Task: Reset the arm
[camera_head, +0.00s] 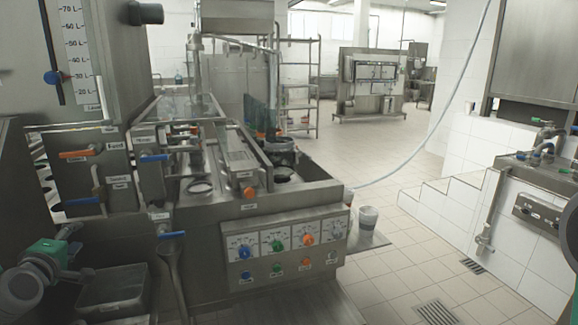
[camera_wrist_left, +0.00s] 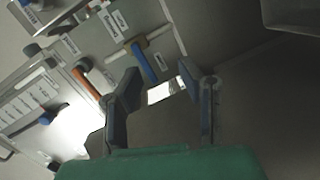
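My left gripper (camera_head: 78,252) shows at the lower left of the head view, in front of the steel cup filler machine (camera_head: 280,215). In the left wrist view its two dark fingers (camera_wrist_left: 165,95) stand apart with nothing between them, so it is open and empty. Beyond the fingers are a blue-handled lever (camera_wrist_left: 145,62) and an orange handle (camera_wrist_left: 87,84) on labelled panels. In the head view only dark and teal parts of my right arm show at the right edge. My right gripper is not seen.
Blue levers (camera_head: 172,235) and an orange handle (camera_head: 76,154) stick out near the left arm. A steel bin (camera_head: 112,290) sits below the gripper. A pale bucket (camera_head: 368,218) stands right of the machine. Tiled floor (camera_head: 420,245) is open between the machine and white steps.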

